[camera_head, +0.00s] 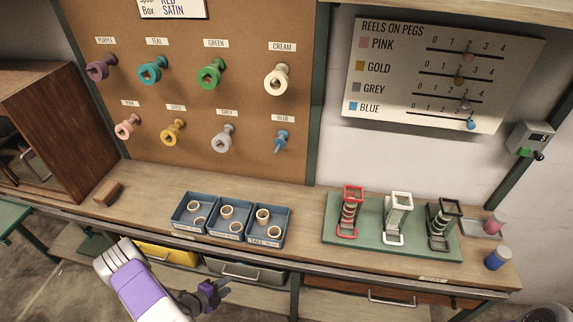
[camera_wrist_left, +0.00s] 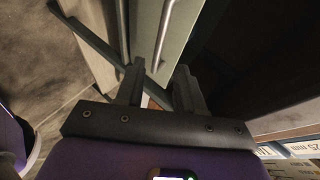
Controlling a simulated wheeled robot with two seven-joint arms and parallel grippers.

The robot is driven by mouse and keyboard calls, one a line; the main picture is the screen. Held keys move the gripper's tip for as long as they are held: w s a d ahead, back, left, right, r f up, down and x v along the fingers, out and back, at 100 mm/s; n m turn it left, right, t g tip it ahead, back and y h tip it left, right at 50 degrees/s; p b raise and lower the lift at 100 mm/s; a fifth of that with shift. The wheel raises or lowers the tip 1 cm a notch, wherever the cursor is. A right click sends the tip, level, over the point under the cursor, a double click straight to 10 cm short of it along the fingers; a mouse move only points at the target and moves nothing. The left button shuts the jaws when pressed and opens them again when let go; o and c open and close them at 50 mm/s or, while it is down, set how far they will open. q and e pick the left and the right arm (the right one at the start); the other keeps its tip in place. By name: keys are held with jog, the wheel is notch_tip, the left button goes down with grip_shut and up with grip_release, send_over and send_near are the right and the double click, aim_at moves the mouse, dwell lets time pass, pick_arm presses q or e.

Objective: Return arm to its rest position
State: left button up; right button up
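My left arm (camera_head: 140,285), white and purple, comes in at the bottom left of the head view. Its gripper (camera_head: 221,288) is in front of the bench's front edge, below the blue bins and near the lower drawers. In the left wrist view the two dark fingers of the left gripper (camera_wrist_left: 160,78) stand apart with nothing between them. My right gripper is not in view.
The wooden bench (camera_head: 305,215) carries blue bins (camera_head: 186,224) with tape rolls, and a green mat (camera_head: 372,250) with red, white and black holders. Drawers with handles (camera_head: 240,275) sit beneath. A pegboard with reels (camera_head: 240,115) stands behind.

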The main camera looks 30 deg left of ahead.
pick_arm(q)
jog(key=w+d+m+g+h, duration=0.25)
jog(key=d+m+h, duration=0.25)
jog(key=d+m, duration=0.55)
jog(key=s+d+r+m+g, duration=0.1)
jog(key=s+d+m+g, duration=0.15)
jog(key=d+m, duration=0.35)
jog(key=s+d+r+m+g+h, duration=0.1)
jog(key=s+d+m+g, duration=0.1)
jog(key=d+m+g, duration=0.4)
jog(key=s+d+r+m+g, duration=0.1)
jog(key=s+d+m+g, duration=0.2)
jog(key=m, duration=0.5)
jog(key=w+d+r+m+t+y, duration=0.1)
jog(key=w+d+m, duration=0.1)
jog(key=m, duration=0.9)
jog(key=w+d+r+m+t+y, duration=0.1)
jog(key=d+m, duration=0.4)
jog(key=m, duration=0.6)
jog(key=shift+w+d+r+t+y, duration=0.3)
jog(key=shift+w+r+t+y, duration=0.15)
jog(key=shift+t+y, duration=0.2)
